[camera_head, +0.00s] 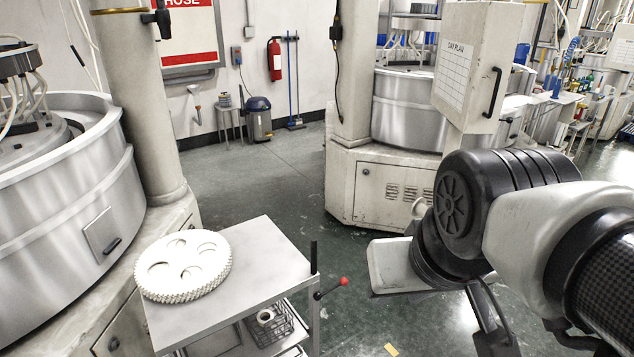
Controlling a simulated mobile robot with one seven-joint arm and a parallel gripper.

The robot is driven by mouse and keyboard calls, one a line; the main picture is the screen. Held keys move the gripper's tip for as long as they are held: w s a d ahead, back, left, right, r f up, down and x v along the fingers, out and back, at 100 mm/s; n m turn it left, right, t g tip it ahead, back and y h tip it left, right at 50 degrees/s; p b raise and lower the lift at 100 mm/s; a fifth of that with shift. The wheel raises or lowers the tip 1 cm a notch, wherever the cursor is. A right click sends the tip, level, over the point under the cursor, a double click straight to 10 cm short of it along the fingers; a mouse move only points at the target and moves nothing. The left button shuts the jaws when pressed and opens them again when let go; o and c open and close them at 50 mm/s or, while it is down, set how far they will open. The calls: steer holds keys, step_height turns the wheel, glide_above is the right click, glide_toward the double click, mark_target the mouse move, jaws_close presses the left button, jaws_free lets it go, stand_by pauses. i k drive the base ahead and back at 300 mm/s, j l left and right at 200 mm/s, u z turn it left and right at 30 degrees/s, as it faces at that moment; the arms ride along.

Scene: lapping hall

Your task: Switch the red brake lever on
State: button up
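The red brake lever is a thin dark rod with a red ball knob (344,281). It sticks out to the right, slanting slightly up, from the right-hand post of a grey metal trolley (250,262). My arm comes in from the right, with its black and white links well to the right of the lever. A dark part that looks like my gripper (492,328) hangs below the arm at the lower right. It is apart from the lever. Its fingertips are not clear, so I cannot tell whether it is open.
A white toothed disc with round holes (183,266) lies on the trolley top. A wire basket (268,325) stands on the shelf below. A large lapping machine (72,190) is at the left, another (385,190) behind. Green floor is clear between them. A pale flat panel (390,262) is beside my arm.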

mark_target(343, 280)
steer(key=k, duration=0.1)
steer(key=l+u, duration=0.5)
steer(key=l, duration=0.45)
steer(key=i+j+z, duration=0.1)
steer(key=i, duration=0.75)
